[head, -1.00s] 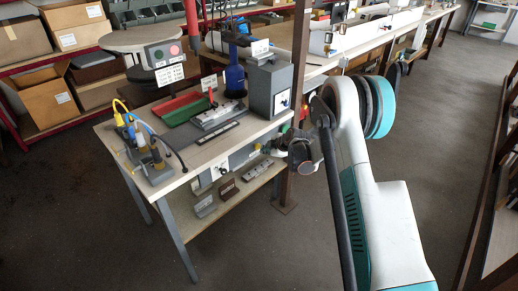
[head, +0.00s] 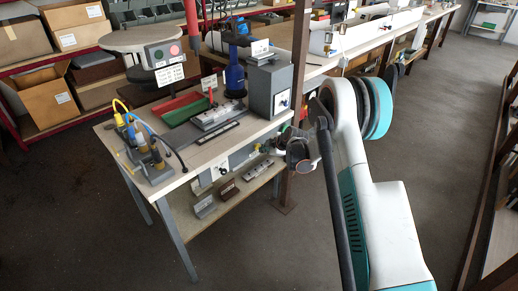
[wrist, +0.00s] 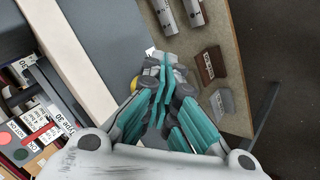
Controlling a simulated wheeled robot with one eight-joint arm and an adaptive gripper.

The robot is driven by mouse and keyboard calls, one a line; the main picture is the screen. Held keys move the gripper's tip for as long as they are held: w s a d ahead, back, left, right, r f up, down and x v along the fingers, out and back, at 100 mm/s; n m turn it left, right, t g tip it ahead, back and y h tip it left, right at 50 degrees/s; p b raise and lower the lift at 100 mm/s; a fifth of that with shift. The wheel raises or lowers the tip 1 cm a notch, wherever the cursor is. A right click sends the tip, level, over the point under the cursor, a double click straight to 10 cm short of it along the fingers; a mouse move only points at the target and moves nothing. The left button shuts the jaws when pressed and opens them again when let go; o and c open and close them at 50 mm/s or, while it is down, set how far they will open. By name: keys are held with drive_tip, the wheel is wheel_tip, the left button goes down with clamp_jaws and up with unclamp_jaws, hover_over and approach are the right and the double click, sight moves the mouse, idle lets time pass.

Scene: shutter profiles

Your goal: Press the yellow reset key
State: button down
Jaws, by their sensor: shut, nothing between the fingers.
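A small yellow round part (wrist: 134,83), which looks like the yellow reset key, shows in the wrist view beside my fingers, on the grey front panel (wrist: 105,30) under the tabletop edge. My fingers hide part of it. My gripper (wrist: 163,66) is shut and empty, with its fingertips pointing at the panel near the yellow part and a small white label. I cannot tell whether they touch. In the head view my gripper (head: 272,146) is at the right end of the panel (head: 242,156), and the yellow key cannot be made out there.
The tabletop (head: 190,150) overhangs the panel; its edge (wrist: 78,65) runs close to my gripper. The lower shelf (wrist: 232,65) below holds several metal and brown profiles. A brown post (head: 291,185) stands close to my arm. A grey box (head: 268,88) stands on the table above.

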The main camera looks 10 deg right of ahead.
drive_tip(key=shift+w+a, duration=0.25)
drive_tip(key=shift+w, duration=0.05)
idle(0.5)
drive_tip(key=shift+s, duration=0.1)
drive_tip(key=shift+s+d, duration=0.55)
drive_tip(key=shift+s, duration=0.2)
drive_tip(key=shift+s+d, duration=0.75)
drive_tip(key=shift+s, duration=0.3)
drive_tip(key=shift+s+d, duration=0.75)
drive_tip(key=shift+s, duration=0.25)
